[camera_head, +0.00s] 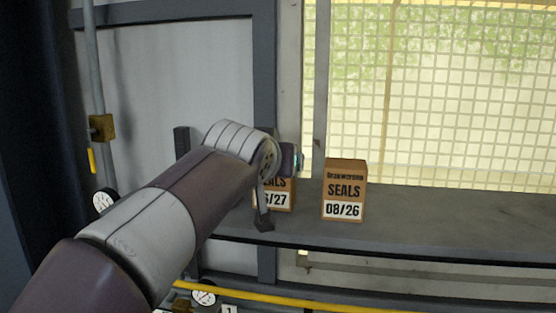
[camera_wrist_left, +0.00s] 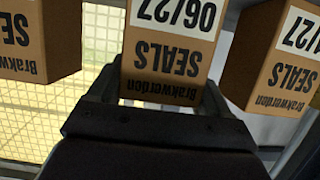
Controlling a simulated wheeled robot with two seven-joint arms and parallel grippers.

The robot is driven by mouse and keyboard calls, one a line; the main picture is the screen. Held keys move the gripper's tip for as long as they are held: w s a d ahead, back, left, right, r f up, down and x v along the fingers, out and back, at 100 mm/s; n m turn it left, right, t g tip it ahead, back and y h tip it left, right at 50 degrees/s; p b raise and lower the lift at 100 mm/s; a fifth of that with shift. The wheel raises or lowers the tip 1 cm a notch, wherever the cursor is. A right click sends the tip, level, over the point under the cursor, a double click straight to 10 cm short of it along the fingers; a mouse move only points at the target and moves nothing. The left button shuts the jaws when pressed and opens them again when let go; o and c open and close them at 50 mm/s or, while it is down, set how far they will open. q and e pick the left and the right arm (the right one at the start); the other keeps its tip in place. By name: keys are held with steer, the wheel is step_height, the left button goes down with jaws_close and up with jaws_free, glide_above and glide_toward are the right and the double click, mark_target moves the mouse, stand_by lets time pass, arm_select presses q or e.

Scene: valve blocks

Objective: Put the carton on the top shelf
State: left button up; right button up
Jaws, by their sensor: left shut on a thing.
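A brown carton (camera_head: 279,194) with a white label ending in "6/27" is at the shelf, partly hidden by my left arm in the head view. In the left wrist view this carton (camera_wrist_left: 168,52) reads "06/27 SEALS", upside down, between the two fingers. My left gripper (camera_head: 264,208) is shut on it, one dark finger showing at its left side. I cannot tell whether its base touches the grey shelf (camera_head: 440,218). My right gripper is not in view.
A similar carton (camera_head: 344,190) marked "08/26" stands upright on the shelf to the right. In the left wrist view another carton (camera_wrist_left: 275,60), label ending "/27", is close on the right. The shelf's right part is clear. A yellow pipe (camera_head: 290,298) runs below.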

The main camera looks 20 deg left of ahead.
arm_select(q)
steer(key=x, duration=0.2)
steer(key=shift+w, duration=0.3)
steer(key=o, duration=1.3)
steer(key=shift+s+d, duration=0.1)
steer(key=shift+s, duration=0.1)
steer(key=shift+c, duration=0.2)
steer(key=shift+o, duration=0.2)
steer(key=v, duration=0.2)
steer(key=shift+s, duration=0.3)
steer(key=shift+s+b, duration=0.2)
steer(key=shift+b, duration=0.25)
steer(key=b+v, duration=0.3)
steer(key=v, duration=0.7)
steer(key=shift+s+r+b, duration=0.25)
steer(key=shift+b, duration=0.15)
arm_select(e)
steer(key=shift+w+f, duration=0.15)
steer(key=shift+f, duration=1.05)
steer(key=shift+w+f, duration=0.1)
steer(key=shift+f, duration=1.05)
